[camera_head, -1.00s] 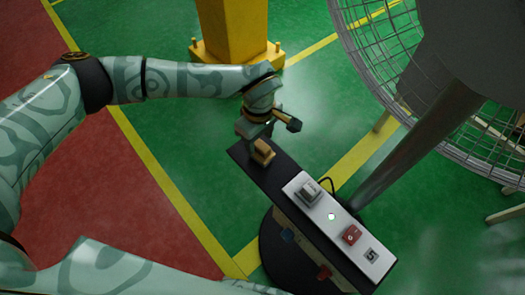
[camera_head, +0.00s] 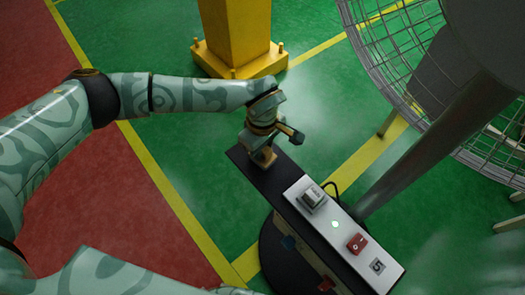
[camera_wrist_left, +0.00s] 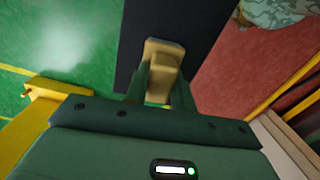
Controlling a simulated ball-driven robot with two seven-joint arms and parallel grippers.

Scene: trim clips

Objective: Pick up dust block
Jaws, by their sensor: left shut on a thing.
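The dust block (camera_head: 265,158) is a small tan block at the far left end of a dark narrow panel (camera_head: 276,179). My left gripper (camera_head: 262,149) is over it from above in the head view. In the left wrist view the tan block (camera_wrist_left: 163,58) sits between the two green fingers of my left gripper (camera_wrist_left: 160,82), which is shut on it. The block still appears to be at the dark panel; I cannot tell whether it touches it. My right gripper is not in view.
A large caged fan (camera_head: 400,60) stands at the right. A yellow post (camera_head: 237,40) stands behind.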

